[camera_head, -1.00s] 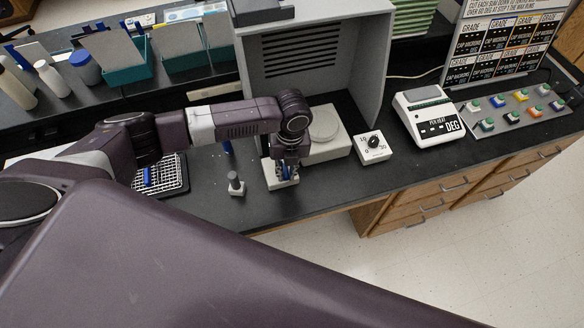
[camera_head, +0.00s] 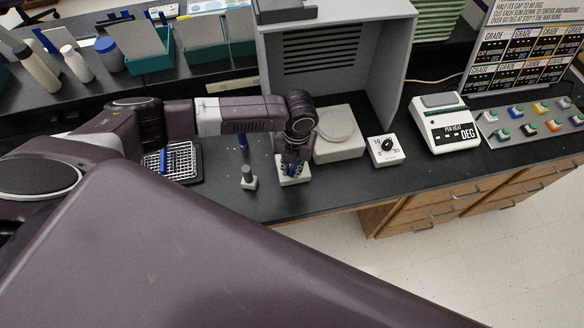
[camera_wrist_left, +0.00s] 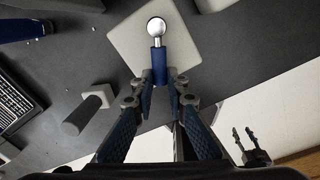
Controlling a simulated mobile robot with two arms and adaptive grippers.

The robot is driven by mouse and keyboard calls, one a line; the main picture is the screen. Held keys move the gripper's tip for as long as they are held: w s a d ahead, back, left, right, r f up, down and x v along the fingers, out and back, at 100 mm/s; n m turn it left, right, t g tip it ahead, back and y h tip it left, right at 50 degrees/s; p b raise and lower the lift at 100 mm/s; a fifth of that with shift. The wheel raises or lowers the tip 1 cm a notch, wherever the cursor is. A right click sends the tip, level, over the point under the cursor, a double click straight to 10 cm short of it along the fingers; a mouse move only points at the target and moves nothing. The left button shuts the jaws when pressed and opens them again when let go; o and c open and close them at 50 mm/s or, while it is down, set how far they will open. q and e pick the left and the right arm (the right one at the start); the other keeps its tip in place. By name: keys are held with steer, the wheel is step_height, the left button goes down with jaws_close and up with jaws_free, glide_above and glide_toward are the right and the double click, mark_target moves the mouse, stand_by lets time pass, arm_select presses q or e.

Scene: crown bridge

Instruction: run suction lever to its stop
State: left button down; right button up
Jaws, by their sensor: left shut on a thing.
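My left gripper (camera_head: 293,165) reaches down over a small pale block (camera_head: 291,181) near the front of the black bench. In the left wrist view, its fingers (camera_wrist_left: 161,82) are shut on a blue lever handle (camera_wrist_left: 159,62). The handle has a shiny metal ball (camera_wrist_left: 156,27) at its far end and lies over the pale square block (camera_wrist_left: 172,45). The handle's near end is partly hidden between the fingers. A dark two-pronged part, apparently my right gripper (camera_wrist_left: 243,132), shows over the floor with its fingers apart; it does not show in the head view.
A grey peg on a pale foot (camera_head: 248,176) stands close left of the block. A wire rack (camera_head: 182,163) lies farther left. A dial box (camera_head: 385,151) and a scale-like device (camera_head: 446,124) stand to the right. The bench's front edge is close.

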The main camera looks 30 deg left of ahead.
arm_select(q)
steer(key=shift+w+r, duration=0.1)
steer(key=c, duration=1.9)
jaws_free()
step_height(320, 180, up, 12)
steer(key=shift+d, duration=0.4)
